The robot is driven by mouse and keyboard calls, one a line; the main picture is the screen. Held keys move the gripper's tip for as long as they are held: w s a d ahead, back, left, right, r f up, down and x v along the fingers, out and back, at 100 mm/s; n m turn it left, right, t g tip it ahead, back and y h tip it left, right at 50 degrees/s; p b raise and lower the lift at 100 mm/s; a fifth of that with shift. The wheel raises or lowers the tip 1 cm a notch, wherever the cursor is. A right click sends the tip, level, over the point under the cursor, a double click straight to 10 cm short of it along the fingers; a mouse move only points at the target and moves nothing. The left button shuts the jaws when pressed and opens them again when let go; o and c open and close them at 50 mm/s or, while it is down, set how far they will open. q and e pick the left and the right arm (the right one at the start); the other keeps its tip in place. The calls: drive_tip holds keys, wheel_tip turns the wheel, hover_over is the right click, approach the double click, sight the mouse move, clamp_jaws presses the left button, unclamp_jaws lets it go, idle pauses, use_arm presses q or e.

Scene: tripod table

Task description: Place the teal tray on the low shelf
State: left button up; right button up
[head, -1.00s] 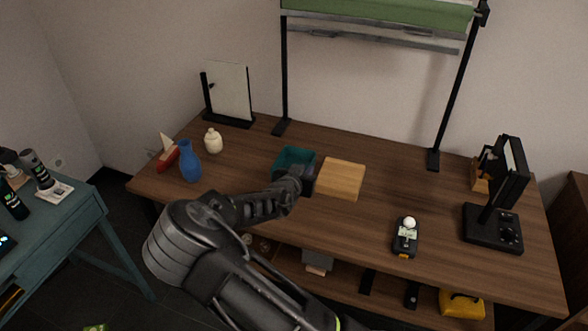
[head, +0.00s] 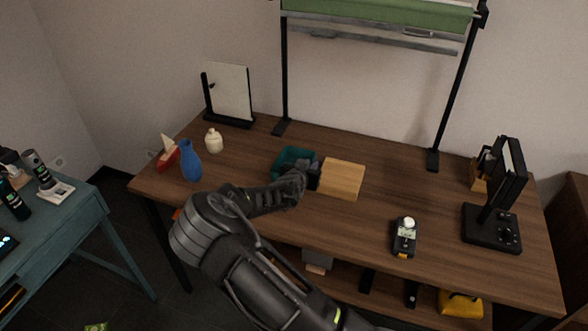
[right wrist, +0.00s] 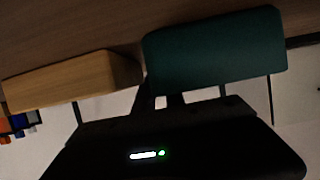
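The teal tray (head: 284,160) stands on the brown tabletop, left of a wooden block. Its side fills the upper right of the right wrist view (right wrist: 215,50). My right gripper (head: 310,165) is at the tray's near right side, low over the table, and hides part of it. In the right wrist view the right gripper's fingers (right wrist: 168,102) show a narrow gap at the tray's edge, with nothing seen between them. I cannot tell whether they touch the tray. The low shelf (head: 340,283) is under the tabletop, partly hidden by my arm. My left gripper is out of view.
The wooden block (head: 342,179) is close beside the right gripper. A blue vase (head: 190,161) and a cream jar (head: 213,141) stand at left. A handheld meter (head: 404,237) lies at right. A yellow item (head: 461,303) and a grey item (head: 317,258) occupy the shelf.

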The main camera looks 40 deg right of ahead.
drive_tip(key=shift+c, duration=0.5)
clamp_jaws()
drive_tip(key=shift+r, duration=0.15)
idle(1.1)
wheel_tip(320, 180, up, 10)
drive_tip(key=shift+f+b, duration=0.1)
drive_tip(key=shift+b, duration=0.2)
idle(0.6)
